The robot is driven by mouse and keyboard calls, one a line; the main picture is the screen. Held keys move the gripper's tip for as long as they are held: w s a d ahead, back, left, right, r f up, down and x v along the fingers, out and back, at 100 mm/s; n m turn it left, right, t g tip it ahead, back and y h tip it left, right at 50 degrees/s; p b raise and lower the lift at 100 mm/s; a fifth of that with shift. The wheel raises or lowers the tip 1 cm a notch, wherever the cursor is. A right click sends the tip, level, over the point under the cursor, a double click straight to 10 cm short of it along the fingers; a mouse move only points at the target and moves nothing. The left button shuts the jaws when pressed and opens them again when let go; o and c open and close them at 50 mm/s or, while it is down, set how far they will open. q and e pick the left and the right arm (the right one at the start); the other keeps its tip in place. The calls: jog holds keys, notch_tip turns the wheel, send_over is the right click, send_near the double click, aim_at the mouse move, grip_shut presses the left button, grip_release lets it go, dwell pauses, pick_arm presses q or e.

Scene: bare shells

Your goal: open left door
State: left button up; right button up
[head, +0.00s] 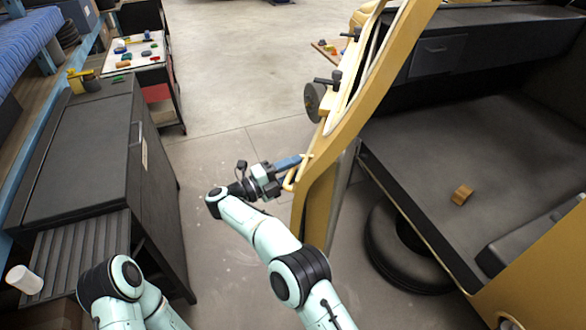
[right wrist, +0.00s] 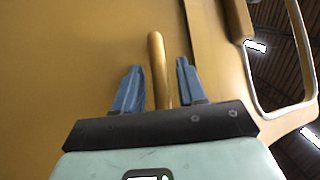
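The yellow door panel (head: 322,185) of the vehicle shell stands nearly edge-on in the head view, right of centre. A yellow handle bar (head: 298,172) sticks out from its outer face. In the right wrist view the bar (right wrist: 158,68) rises between two blue fingers. My right gripper (head: 288,162) is open around the handle, with a gap visible on both sides; contact cannot be made out. A window opening (right wrist: 280,55) shows at the right of the wrist view. My left arm is folded at the bottom left of the head view, its gripper out of frame.
A dark cabinet (head: 75,150) stands at the left, with a white cup (head: 24,279) near it. A cart with small coloured items (head: 140,50) is behind. A dark flat bed (head: 460,150) and a tyre (head: 405,255) lie right of the door. Floor between is clear.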

pick_arm(q)
jog(key=w+r+p, duration=0.1)
jog(key=w+r, duration=0.1)
jog(key=shift+w+r+p, duration=0.1)
jog(key=shift+w+p, duration=0.25)
jog(key=shift+w, duration=0.05)
pick_arm(e)
jog(key=v, duration=1.3)
jog(key=shift+a, duration=0.2)
jog(key=shift+f, duration=0.15)
jog(key=shift+c, duration=0.4)
